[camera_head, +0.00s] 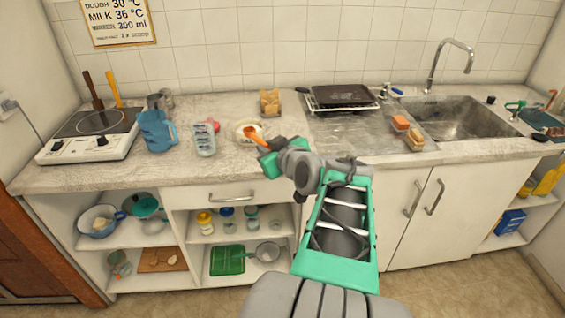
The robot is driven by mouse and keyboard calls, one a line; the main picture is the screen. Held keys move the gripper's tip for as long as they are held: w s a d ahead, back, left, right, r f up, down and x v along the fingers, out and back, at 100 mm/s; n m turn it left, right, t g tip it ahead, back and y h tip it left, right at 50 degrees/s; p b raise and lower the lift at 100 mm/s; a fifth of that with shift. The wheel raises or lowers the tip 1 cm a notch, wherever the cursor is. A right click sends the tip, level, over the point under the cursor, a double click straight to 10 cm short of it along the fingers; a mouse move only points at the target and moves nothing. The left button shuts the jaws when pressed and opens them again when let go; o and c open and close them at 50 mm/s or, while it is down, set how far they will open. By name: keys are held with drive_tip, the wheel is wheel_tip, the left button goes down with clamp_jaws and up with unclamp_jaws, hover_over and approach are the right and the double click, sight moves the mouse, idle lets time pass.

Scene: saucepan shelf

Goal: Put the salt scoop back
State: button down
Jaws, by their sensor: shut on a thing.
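An orange scoop (258,141) is at the tip of my gripper (268,152), over the front right side of a pale round dish (240,128) on the counter. My gripper is shut on the scoop, and its jaws are partly hidden by my own wrist. I cannot tell whether the scoop touches the dish or is just above it. Several jars, including a yellow one (205,220) and blue-lidded ones (228,215), stand on the open shelf below the counter. I cannot tell which jar or dish holds salt.
On the counter (210,172) stand a hotplate (98,124), a blue jug (156,131), a clear container (204,140) and a wooden block (270,102). The counter's front left is clear.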

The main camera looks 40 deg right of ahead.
drive_tip(key=w+d+f, duration=0.1)
drive_tip(key=d+f, duration=0.2)
drive_tip(key=d, duration=0.1)
drive_tip(key=w+d+f+p, duration=0.1)
drive_tip(key=d+f, duration=0.2)
drive_tip(key=d, duration=0.2)
drive_tip(key=w+d+f, duration=0.1)
drive_tip(key=d+f, duration=0.2)
drive_tip(key=d, duration=0.2)
drive_tip(key=shift+f, duration=0.25)
drive_tip(key=f+p, duration=0.1)
drive_tip(key=f, duration=0.2)
drive_tip(key=shift+d+f, duration=0.2)
drive_tip(key=shift+f, duration=0.1)
drive_tip(key=shift+f, duration=0.15)
drive_tip(key=c, duration=1.4)
unclamp_jaws()
